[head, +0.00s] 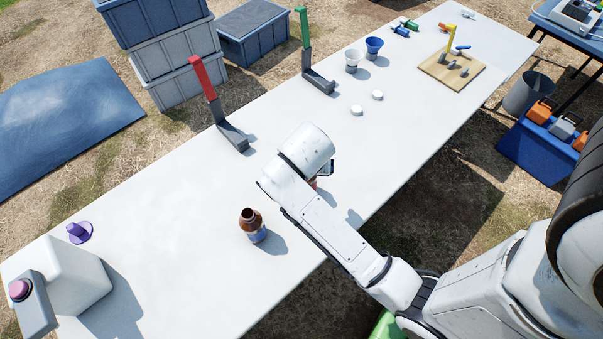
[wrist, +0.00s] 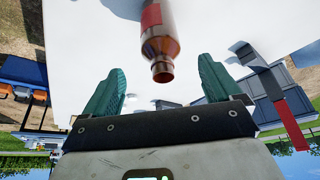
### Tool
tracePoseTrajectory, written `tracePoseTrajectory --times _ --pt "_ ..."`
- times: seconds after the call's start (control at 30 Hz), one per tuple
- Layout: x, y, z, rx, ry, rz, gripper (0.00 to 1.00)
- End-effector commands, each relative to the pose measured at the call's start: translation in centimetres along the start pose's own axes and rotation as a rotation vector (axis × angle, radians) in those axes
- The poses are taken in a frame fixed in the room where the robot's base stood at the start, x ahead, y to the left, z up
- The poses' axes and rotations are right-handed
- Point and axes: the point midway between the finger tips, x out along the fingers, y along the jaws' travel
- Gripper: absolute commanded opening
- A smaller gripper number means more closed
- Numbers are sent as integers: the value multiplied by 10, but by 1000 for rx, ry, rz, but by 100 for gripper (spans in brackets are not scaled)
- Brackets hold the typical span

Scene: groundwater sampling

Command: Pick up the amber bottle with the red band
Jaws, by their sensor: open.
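The amber bottle with the red band (wrist: 160,47) shows at the top middle of the wrist view, its open neck toward me. In the head view my arm hides most of it; only a bit of red (head: 313,184) shows beside the wrist. My gripper (wrist: 162,64) is open, with one teal finger on each side of the bottle's neck in the picture. There are gaps on both sides, and nothing is held. In the head view the fingers are mostly hidden behind my wrist. Another amber bottle, with a blue band (head: 253,226), stands upright to the left of my arm.
The long white table (head: 185,215) has free room to the left. A red-handled stand (head: 220,108) and green-handled stand (head: 312,60) are on its far side. White caps (head: 357,110), cups (head: 373,47) and a wooden board (head: 452,72) lie farther along. A white box (head: 70,275) stands lower left.

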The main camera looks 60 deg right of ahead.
Motion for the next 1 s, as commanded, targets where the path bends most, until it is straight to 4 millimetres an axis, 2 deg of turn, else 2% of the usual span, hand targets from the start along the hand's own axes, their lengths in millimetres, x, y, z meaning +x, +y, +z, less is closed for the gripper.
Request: tracePoseTrajectory --times 0.1,0.37,0.7,1.0 --pt "18 0 1 -2 -2 3 92" --pt "35 0 0 -2 -2 2 92" --pt "77 -1 0 -2 -2 0 92" --pt "82 -1 0 -3 -1 -2 92"
